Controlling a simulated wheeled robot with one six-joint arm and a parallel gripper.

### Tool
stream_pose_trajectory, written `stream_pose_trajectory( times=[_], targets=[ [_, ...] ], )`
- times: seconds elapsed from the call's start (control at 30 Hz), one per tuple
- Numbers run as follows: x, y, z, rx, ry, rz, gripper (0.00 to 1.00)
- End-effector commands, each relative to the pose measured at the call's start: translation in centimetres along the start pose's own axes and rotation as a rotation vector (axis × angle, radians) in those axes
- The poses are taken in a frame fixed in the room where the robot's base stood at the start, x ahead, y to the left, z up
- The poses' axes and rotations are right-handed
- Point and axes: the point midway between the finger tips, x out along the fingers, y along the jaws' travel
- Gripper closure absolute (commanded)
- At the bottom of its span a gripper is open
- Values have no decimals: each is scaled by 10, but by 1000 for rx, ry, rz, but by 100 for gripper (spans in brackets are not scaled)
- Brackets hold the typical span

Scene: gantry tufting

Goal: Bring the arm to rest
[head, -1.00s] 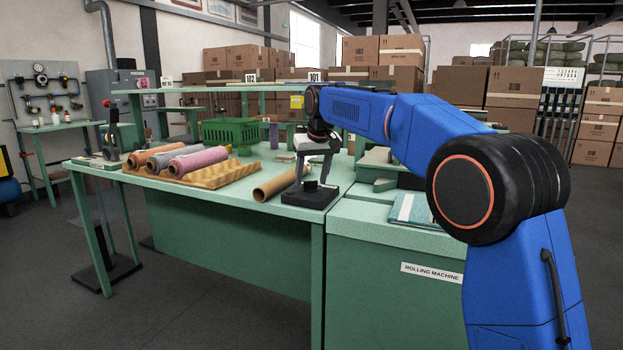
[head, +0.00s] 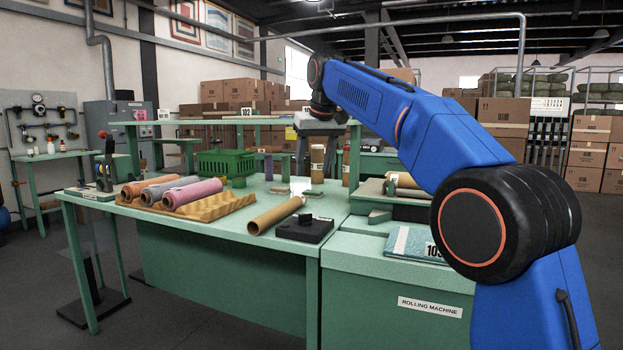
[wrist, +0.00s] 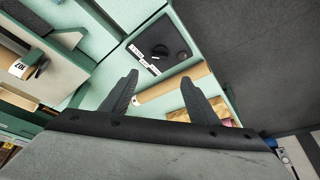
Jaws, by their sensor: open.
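My gripper (wrist: 158,82) is open and empty, with its two dark fingers spread apart in the wrist view. In the head view its pale body (head: 318,126) hangs at the end of my blue arm, raised above the green table (head: 235,193); its fingers are hard to make out there. Below it a black block with a knob (head: 304,229) sits near the table's front edge. The block also shows beyond my fingers in the wrist view (wrist: 172,50), apart from them. A brown cardboard tube (head: 275,215) lies beside the block.
Orange, grey and pink rolls (head: 192,194) lie on a tan wavy tray (head: 225,207) at the left. A green crate (head: 226,162) and an upright brown tube (head: 317,160) stand behind. The rolling machine (head: 400,285) is at the right, with a teal book (head: 408,240) on it.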

Motion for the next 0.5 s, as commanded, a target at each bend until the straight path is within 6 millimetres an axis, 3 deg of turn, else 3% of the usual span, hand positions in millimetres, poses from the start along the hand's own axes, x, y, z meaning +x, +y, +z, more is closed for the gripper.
stream_pose_trajectory(
  times=[0.5],
  targets=[
    [-10, 1, 2, 1, -1, 1, 45]
  ],
)
